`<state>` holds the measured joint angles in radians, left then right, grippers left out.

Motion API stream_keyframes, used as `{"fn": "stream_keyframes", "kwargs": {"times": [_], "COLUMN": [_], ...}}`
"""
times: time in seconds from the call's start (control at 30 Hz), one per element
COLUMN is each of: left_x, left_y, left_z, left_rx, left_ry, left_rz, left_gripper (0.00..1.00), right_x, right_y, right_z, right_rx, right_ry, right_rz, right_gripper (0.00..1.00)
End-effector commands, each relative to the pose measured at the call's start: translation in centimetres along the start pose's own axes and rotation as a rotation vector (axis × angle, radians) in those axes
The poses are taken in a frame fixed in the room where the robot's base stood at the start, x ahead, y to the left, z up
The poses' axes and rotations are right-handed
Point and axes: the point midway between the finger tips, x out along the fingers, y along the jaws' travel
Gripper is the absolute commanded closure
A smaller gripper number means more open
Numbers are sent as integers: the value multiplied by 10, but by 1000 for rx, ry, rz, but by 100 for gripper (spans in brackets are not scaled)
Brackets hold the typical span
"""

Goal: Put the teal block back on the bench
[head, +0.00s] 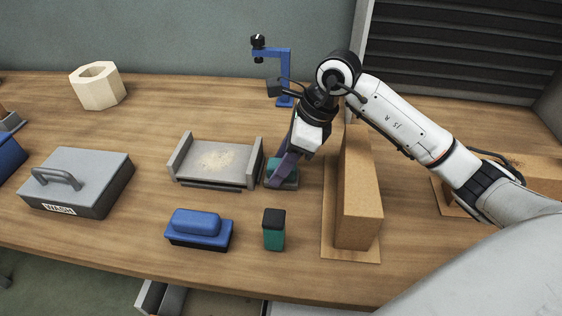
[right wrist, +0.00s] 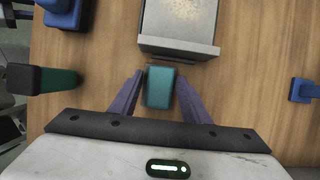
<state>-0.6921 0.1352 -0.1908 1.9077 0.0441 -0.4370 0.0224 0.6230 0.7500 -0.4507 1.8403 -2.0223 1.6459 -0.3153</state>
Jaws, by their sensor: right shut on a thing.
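The teal block (head: 273,165) is at the right end of the grey tray with pale grit, above the wooden bench (head: 125,175). My right gripper (head: 280,174) is shut on it, and the purple fingers partly hide it in the head view. In the right wrist view the block (right wrist: 160,88) sits between the two fingers (right wrist: 158,92), just short of the tray's edge. I cannot tell whether its underside touches the bench. My left gripper is not in view.
The grey tray (head: 183,158) is close beside the block. A green block with a black top (head: 273,231), a blue brush-like block (head: 198,228) and a grey WASH box (head: 92,178) are nearer the front. A brown upright panel (head: 359,200) stands right. A blue stand (head: 285,75) is behind.

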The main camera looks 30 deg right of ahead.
Motion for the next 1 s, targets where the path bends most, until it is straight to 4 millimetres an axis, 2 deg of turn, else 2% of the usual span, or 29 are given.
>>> {"fn": "stream_keyframes", "kwargs": {"times": [0.33,0.37,0.43,0.47,0.83,1.0], "left_x": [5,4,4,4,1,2], "left_y": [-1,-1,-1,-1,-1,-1], "left_z": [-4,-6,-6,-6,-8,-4], "left_rx": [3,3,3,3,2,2], "left_ry": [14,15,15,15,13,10], "left_rz": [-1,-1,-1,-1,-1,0], "left_gripper": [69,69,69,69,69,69], "right_x": [4,3,3,3,-3,-30], "right_y": [0,0,0,0,0,-2], "right_z": [-1,-1,-1,-1,1,0], "right_rx": [-1,0,0,0,0,-2], "right_ry": [-1,-1,0,0,-1,-2], "right_rz": [-1,-1,-1,0,-1,-6], "right_gripper": [78,52,41,39,39,39]}}
